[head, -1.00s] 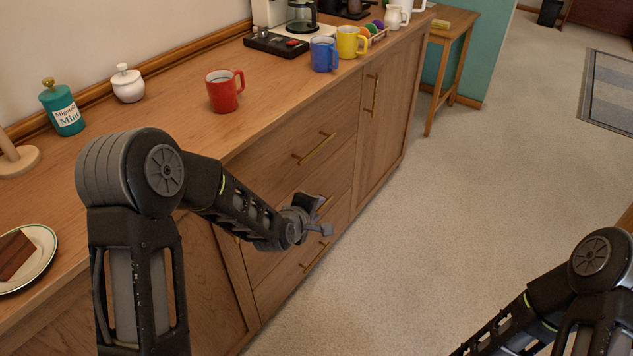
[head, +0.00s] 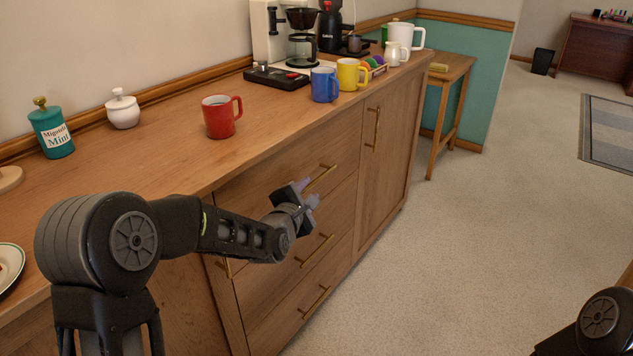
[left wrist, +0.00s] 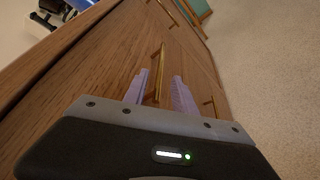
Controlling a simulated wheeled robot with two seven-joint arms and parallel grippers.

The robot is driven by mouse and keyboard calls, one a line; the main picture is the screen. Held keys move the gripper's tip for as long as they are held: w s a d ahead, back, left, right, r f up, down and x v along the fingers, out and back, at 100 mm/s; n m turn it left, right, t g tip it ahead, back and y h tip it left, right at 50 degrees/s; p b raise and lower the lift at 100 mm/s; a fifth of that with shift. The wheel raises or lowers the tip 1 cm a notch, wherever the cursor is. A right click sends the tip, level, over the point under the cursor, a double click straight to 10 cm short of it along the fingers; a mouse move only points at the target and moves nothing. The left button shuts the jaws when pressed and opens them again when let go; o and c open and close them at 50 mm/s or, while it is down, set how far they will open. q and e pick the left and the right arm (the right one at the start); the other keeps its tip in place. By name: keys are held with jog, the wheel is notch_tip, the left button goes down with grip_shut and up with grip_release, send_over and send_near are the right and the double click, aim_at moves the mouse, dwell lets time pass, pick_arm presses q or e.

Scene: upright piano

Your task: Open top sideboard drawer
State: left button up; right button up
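The wooden sideboard (head: 262,141) runs along the wall, with drawers stacked in its middle. The top drawer (head: 255,187) is shut and has a brass bar handle (head: 321,179), which also shows in the left wrist view (left wrist: 161,60). My left gripper (head: 309,193) is open at the near end of this handle. In the left wrist view its two purple fingers (left wrist: 160,77) lie on either side of the bar. I cannot tell how deep the bar sits between them. My right gripper is out of view; only part of that arm shows at lower right.
Lower drawer handles (head: 314,251) stick out below the gripper. A red mug (head: 220,118), blue mug (head: 324,86), yellow mug (head: 349,75) and coffee maker (head: 300,45) stand on the top. The carpet (head: 460,250) in front is clear.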

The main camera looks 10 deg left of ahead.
aim_at(315, 183)
pick_arm(q)
jog(key=x, duration=0.7)
jog(key=shift+w+f, duration=0.15)
jog(key=shift+w, duration=0.2)
grip_shut()
dwell(1.1)
